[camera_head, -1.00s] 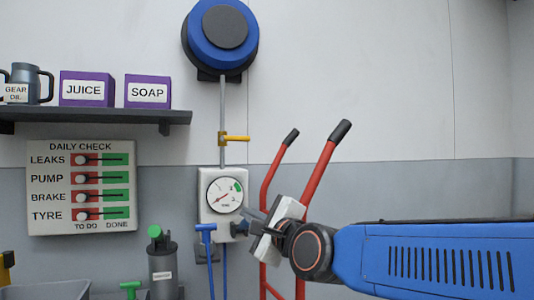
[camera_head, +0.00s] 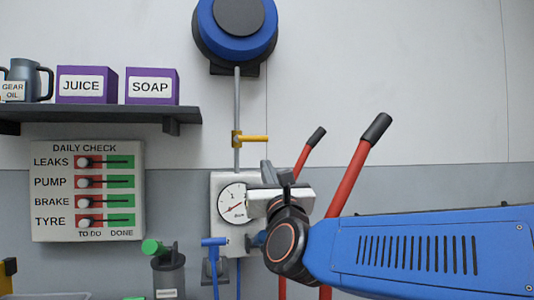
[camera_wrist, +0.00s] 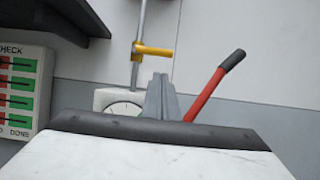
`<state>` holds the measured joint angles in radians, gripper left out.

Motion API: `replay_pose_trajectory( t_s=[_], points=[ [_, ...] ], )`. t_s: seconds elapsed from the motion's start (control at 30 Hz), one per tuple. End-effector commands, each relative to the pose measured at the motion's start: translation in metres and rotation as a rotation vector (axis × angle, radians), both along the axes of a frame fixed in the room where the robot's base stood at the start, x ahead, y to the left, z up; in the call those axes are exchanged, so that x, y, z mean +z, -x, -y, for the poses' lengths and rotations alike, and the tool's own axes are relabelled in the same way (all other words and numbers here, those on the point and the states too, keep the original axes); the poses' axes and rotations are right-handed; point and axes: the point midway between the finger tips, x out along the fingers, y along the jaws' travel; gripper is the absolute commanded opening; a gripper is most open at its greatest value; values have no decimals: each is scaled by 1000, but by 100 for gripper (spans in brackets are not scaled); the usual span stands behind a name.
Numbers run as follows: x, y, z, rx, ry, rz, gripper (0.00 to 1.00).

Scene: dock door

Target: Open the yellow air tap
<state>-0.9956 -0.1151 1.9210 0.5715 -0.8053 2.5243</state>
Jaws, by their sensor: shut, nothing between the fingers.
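The yellow air tap (camera_head: 250,139) sits on a thin grey vertical pipe below the blue hose reel. Its lever points to the right, across the pipe. The tap also shows in the wrist view (camera_wrist: 155,50), just above the fingertips. My gripper (camera_head: 266,172) is shut and empty, pointing up. It is below and slightly right of the tap, apart from it in the picture. In the wrist view my gripper's fingers (camera_wrist: 161,95) stand together below the lever. My gripper covers part of the pressure gauge (camera_head: 232,203).
A blue hose reel (camera_head: 235,30) hangs above the pipe. A red hand truck (camera_head: 345,180) stands close on the right. A dark shelf (camera_head: 100,114) with purple boxes is at left, above the daily check board (camera_head: 87,230).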

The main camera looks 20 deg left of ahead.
Motion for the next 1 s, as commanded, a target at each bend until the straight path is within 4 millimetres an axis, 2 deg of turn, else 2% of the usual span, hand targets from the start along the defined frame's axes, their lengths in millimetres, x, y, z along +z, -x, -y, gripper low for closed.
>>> replay_pose_trajectory(
  t_s=[0.33, 0.8, 1.0],
  points=[
    [3, -7, -4, -1, 3, 1, 0],
    [33, -62, -37, -3, 4, 0, 0],
    [41, -75, -45, -1, 2, 1, 0]
  ],
)
